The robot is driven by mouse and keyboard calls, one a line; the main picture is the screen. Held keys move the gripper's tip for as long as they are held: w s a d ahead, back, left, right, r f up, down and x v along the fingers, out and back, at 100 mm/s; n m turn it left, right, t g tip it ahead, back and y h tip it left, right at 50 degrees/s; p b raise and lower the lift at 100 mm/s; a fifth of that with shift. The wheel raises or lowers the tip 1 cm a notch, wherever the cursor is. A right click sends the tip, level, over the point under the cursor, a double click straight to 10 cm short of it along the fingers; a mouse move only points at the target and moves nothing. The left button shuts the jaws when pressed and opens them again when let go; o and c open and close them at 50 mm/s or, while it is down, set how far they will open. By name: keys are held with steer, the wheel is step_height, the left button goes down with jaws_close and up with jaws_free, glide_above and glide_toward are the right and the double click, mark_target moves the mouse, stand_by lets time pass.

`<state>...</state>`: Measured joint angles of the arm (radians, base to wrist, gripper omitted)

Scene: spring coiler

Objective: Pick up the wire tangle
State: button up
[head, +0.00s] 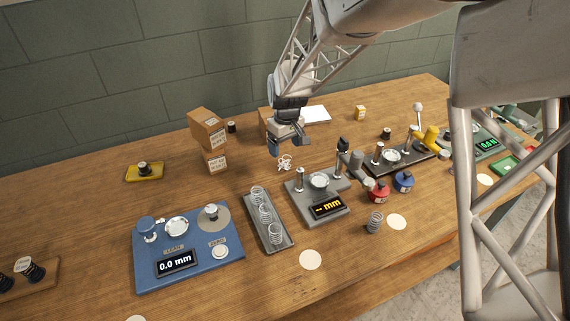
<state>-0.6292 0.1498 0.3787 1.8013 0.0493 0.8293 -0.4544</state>
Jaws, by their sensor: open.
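The wire tangle (285,163) is a small pale loop of bent wire lying on the wooden table near the middle of the head view. My gripper (287,146) is open, with its dark fingers pointing down. In the picture it shows just above the tangle and a little behind it. The tangle looks apart from the fingers, and nothing shows between them. How high the fingertips are above the table I cannot tell.
Stacked cardboard boxes (208,130) stand left of my gripper. A grey tray (284,243) of springs and a grey gauge with an "mm" display (328,207) are in front. A blue gauge board (190,275) is front left. A loose spring (375,222) stands front right.

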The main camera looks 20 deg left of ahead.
mark_target(285, 159)
steer(key=shift+f, duration=0.5)
steer(key=shift+s+f, duration=0.15)
steer(key=shift+f, duration=1.15)
steer(key=shift+s+f, duration=0.15)
steer(key=shift+f, duration=1.15)
steer(key=c, duration=1)
steer(key=shift+r, duration=0.15)
steer(key=shift+r, duration=4.9)
